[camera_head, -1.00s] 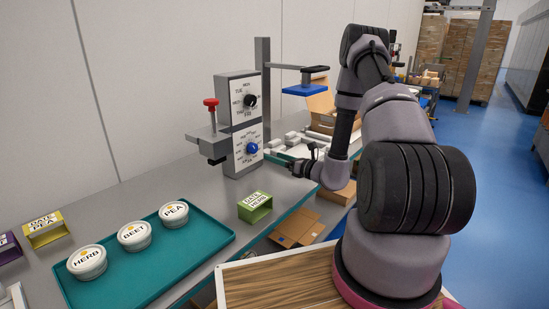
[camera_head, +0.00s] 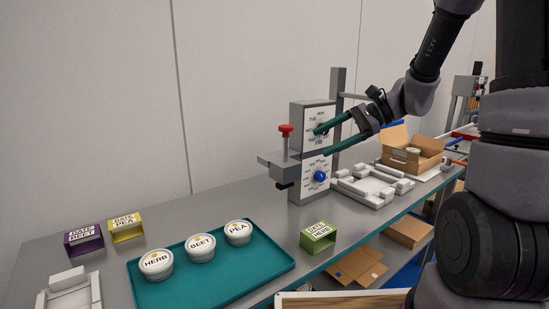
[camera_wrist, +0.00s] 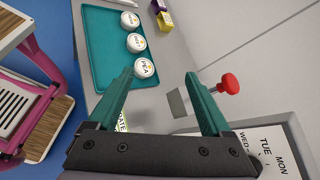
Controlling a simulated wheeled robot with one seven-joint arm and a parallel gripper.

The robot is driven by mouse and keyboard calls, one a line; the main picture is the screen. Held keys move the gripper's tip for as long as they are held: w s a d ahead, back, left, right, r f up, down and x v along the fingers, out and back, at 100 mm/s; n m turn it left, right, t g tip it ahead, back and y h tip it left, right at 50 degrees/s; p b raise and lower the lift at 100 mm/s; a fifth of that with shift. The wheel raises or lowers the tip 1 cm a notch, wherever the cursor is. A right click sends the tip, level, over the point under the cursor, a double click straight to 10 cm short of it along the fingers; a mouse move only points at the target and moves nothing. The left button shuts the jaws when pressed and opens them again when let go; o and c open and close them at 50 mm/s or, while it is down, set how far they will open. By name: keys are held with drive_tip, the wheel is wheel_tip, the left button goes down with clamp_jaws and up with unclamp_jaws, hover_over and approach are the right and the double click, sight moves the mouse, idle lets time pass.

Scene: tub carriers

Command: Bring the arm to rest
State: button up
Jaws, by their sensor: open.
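My gripper (camera_head: 322,141) is open and empty, its two teal fingers in front of the dial machine (camera_head: 313,188) in the head view. My arm reaches in from the upper right. In the wrist view the open fingers (camera_wrist: 159,75) are apart, with nothing between them. The teal tray (camera_head: 262,267) holds three white tubs: HERB (camera_head: 156,265), BEET (camera_head: 201,248) and PEA (camera_head: 238,233). The machine has an upper dial (camera_head: 319,129), partly hidden by my gripper, a lower blue-knobbed dial (camera_head: 320,176) and a red-topped plunger (camera_head: 286,131).
A green DATE HERB holder (camera_head: 318,237) stands right of the tray. Purple DATE BEET (camera_head: 83,239) and yellow DATE PEA (camera_head: 125,228) holders stand at the left. A white frame fixture (camera_head: 372,186) and an open cardboard box (camera_head: 413,156) lie right of the machine.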

drive_tip(key=s+d+r+n+t+h, duration=0.6)
drive_tip(key=s+d+r+n+h, duration=0.2)
drive_tip(key=s, duration=0.5)
drive_tip(key=d+r+h, duration=0.2)
drive_tip(key=d+r, duration=0.1)
drive_tip(key=shift+s+r, duration=0.2)
